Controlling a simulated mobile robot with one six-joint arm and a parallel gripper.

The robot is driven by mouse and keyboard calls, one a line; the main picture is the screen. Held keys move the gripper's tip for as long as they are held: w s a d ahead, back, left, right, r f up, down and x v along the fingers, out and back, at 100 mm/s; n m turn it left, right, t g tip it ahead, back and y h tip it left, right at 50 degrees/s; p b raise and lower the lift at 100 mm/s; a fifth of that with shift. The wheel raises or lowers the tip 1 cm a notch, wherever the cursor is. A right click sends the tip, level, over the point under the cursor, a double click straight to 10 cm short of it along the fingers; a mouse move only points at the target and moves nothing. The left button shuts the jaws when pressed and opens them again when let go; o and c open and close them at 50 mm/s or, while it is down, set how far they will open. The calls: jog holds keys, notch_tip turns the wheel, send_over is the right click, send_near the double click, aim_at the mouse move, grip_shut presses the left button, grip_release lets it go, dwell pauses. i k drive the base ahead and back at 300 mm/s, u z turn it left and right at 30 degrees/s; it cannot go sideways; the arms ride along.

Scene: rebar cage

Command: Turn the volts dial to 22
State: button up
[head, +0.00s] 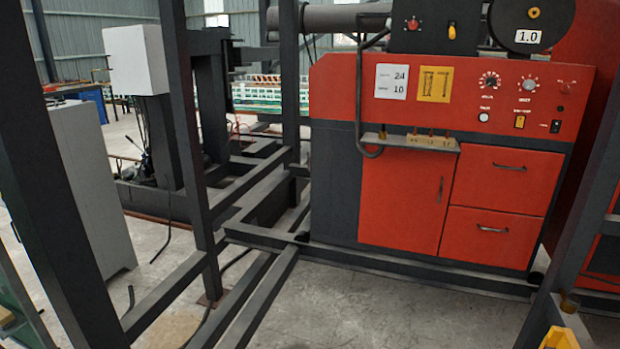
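A red welding machine (340,88) stands at the right, its front panel facing me. The pointer settings cannot be read. A white card (391,81) on the panel shows 24 above 10, with small blurred words beside the numbers. My gripper is not in view.
A small shelf (410,142) with thin upright tips juts out below the panel. A black cable (359,95) hangs beside the card. Dark steel frame posts (186,130) and floor beams (255,295) stand between me and the machine. A yellow part (558,339) shows bottom right.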

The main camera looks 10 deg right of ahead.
aim_at(490, 80)
jog(key=z, duration=0.05)
jog(key=i, duration=2.65)
jog(key=z, duration=1.15)
jog(key=k, duration=0.45)
jog(key=z, duration=0.25)
